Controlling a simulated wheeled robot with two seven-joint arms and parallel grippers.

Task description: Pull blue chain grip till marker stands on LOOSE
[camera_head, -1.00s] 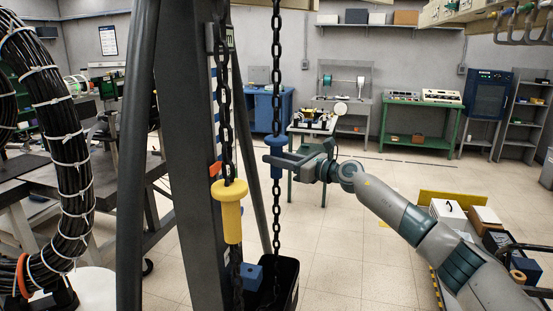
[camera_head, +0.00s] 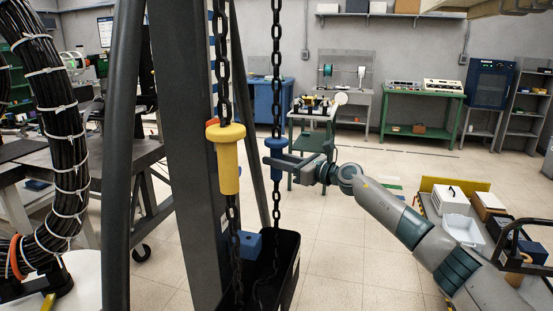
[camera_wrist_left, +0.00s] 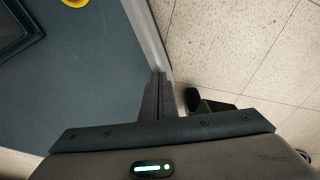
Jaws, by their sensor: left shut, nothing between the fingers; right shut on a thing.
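The blue chain grip (camera_head: 277,172) is a flanged sleeve on the rear hanging chain. My right gripper (camera_head: 277,155) is shut around it below its flange. A yellow chain grip (camera_head: 228,165) hangs on the nearer chain, to the left and slightly higher in the head view. A small orange-red piece, perhaps the marker (camera_head: 211,122), shows at the column's edge, mostly hidden behind the yellow grip. A blue-and-white scale strip (camera_head: 213,28) is partly visible above; no LOOSE label is readable. My left gripper (camera_wrist_left: 160,78) is shut and empty, seen only in the left wrist view.
The dark column (camera_head: 185,150) and frame leg stand left. A black cable coil (camera_head: 60,130) is farther left. Cart with boxes (camera_head: 455,210) stands right.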

